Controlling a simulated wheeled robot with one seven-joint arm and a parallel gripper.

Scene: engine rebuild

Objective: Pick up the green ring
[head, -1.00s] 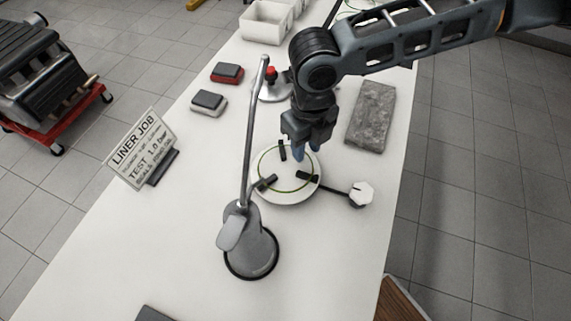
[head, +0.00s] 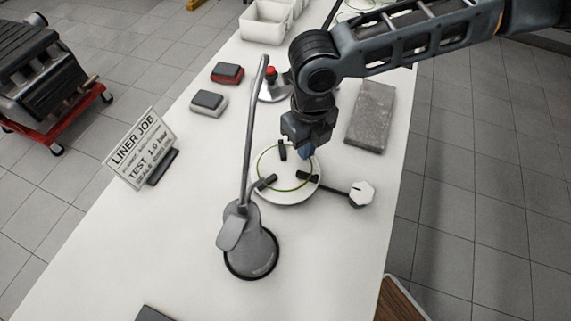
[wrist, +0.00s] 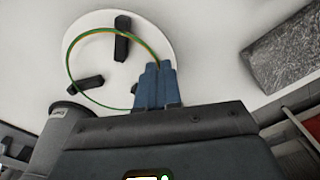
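The green ring (head: 262,161) is a thin hoop above a round white plate (head: 268,194) with black jaws. In the wrist view the ring (wrist: 67,62) curves around to the left of my gripper's fingers, its two visible ends meeting them. My gripper (head: 306,153) reaches down at the far right side of the plate. In the wrist view its blue fingers (wrist: 153,75) are close together on the ring's near edge. The stretch of ring between the fingers is hidden.
A grey lamp-like stand (head: 249,250) with a tall post rises left of the plate. A black arm with a white hexagonal knob (head: 362,193) sticks out right. A grey slab (head: 371,117) lies behind. A sign (head: 141,150) stands left. The front table area is mostly clear.

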